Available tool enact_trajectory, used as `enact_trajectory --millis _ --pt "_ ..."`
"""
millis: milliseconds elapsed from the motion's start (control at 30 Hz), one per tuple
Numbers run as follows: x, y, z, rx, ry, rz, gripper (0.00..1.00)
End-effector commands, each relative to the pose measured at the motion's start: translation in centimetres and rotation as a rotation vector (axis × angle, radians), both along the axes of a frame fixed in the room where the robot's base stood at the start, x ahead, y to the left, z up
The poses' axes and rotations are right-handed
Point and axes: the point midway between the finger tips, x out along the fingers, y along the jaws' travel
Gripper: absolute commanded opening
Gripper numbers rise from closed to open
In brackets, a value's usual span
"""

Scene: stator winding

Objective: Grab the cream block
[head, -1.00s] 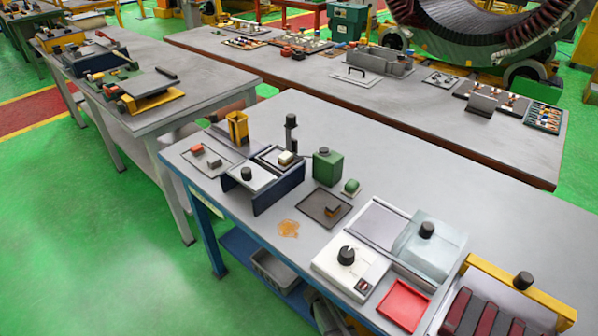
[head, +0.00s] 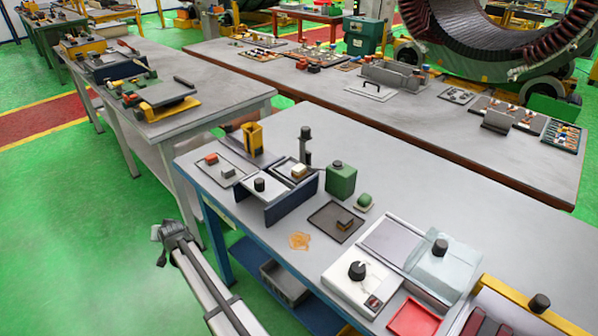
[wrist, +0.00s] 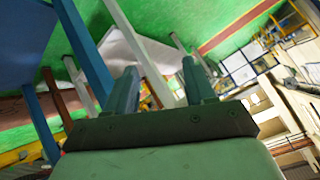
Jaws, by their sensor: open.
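The cream block (head: 299,170) is a small pale block in a dark-rimmed tray on the near workbench, by a black-topped post in the head view. The dark blue side of a stand is in front of that tray. My gripper (head: 160,246) is off the left side of this bench, over the green floor, well apart from the block. In the wrist view my gripper (wrist: 160,88) has its two fingers apart with nothing held between them. I cannot make out the cream block in the wrist view.
A yellow holder (head: 252,138), a green bottle (head: 340,180) and the white-topped stand (head: 262,187) surround the block's tray. A grey tray with red and grey blocks (head: 211,158) lies to the left.

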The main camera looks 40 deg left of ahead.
Motion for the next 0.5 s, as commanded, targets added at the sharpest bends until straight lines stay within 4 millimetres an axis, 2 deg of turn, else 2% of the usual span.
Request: enact_trajectory --millis 33,167,200,367,500 --pt "0.6 0.5 2.8 0.029 0.003 0.002 0.54" --pt "4.5 0.5 9.2 0.086 -0.033 0.016 0.54" --pt "6.2 0.1 11.3 0.100 -0.055 0.021 0.54" --pt "14.2 -2.5 19.0 0.141 -0.177 0.043 0.54" --pt "21.1 -6.0 25.7 0.166 -0.301 0.063 0.54"
